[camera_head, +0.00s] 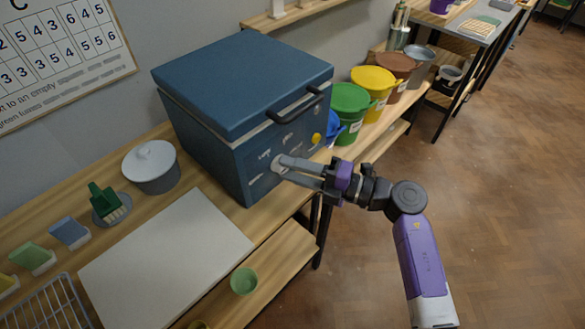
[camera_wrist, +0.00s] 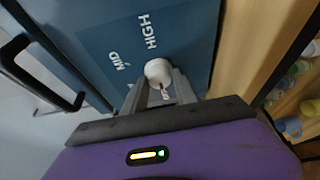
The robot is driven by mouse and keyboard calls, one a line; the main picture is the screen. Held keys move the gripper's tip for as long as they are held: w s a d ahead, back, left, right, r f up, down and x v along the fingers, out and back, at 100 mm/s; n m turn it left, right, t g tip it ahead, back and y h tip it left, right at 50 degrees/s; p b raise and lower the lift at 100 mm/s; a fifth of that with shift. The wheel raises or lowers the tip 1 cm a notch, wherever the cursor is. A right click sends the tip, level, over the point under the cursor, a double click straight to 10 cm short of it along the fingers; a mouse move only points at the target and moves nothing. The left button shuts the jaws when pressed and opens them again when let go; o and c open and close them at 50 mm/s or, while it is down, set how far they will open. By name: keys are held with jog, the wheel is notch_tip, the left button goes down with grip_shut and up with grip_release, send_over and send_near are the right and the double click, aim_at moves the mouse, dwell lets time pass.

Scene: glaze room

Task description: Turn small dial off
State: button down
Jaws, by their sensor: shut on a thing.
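A blue kiln-like box (camera_head: 215,150) stands on the wooden bench, with dials and small white labels on its front panel. My gripper (camera_head: 283,167) reaches the panel from the right and is shut on a round white dial (camera_wrist: 158,70). In the wrist view the two fingers of my gripper (camera_wrist: 162,90) lie on either side of this dial. The words HIGH and MID are printed on the panel around it; other marks are hidden by my fingers. The dial's pointer direction cannot be read. A yellow dial (camera_head: 316,138) sits to the right on the same panel, untouched.
The box's dark lid handle (camera_head: 295,106) juts out above the panel. Green (camera_head: 349,113), yellow (camera_head: 375,92) and brown (camera_head: 399,75) buckets stand to the right. A lidded grey pot (camera_head: 151,169) and a white board (camera_head: 165,262) are to the left. Open floor lies right of the bench.

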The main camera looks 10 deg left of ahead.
jog(key=shift+a, duration=0.1)
jog(key=c, duration=1)
grip_release()
jog(key=b+v, duration=0.1)
jog(key=v, duration=0.7)
jog(key=shift+w, duration=0.1)
